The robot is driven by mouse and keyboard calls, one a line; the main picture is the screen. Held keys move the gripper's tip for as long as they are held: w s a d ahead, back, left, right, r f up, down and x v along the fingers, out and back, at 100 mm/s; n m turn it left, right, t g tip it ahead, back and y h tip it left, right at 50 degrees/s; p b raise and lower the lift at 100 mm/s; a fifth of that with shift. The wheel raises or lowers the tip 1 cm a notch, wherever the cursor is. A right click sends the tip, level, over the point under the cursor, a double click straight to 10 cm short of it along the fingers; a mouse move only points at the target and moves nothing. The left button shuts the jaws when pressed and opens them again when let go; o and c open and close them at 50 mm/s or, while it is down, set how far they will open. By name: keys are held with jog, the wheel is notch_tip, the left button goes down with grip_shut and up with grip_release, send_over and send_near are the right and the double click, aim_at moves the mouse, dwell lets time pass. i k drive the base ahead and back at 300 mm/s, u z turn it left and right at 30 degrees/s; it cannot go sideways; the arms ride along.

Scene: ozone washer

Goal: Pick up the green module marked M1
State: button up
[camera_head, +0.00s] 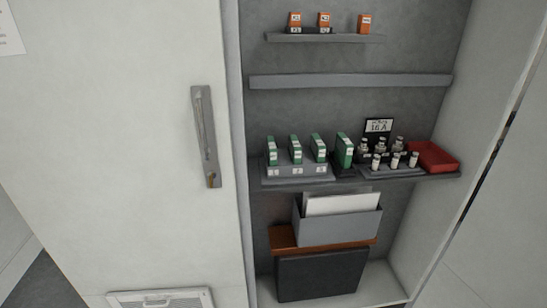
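Three slim green modules stand upright in a row in a grey holder (298,178) on the middle shelf: a left one (271,150), a middle one (295,148) and a right one (318,147). A larger green module (344,149) stands just to their right on a dark base. The markings are too small to read, so I cannot tell which is M1. My gripper is not in view.
Small bottles (379,161) and a red tray (434,156) stand right of the modules, with a "16A" sign (378,126) behind. Orange blocks (324,20) sit on the top shelf (325,38). A grey bin (340,228) is below. A white panel with a handle (205,136) is left.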

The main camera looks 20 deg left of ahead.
aim_at(272, 152)
jog(key=u, duration=0.05)
jog(key=k, duration=0.65)
jog(key=u, duration=0.75)
jog(key=i, duration=1.25)
jog(key=z, duration=0.3)
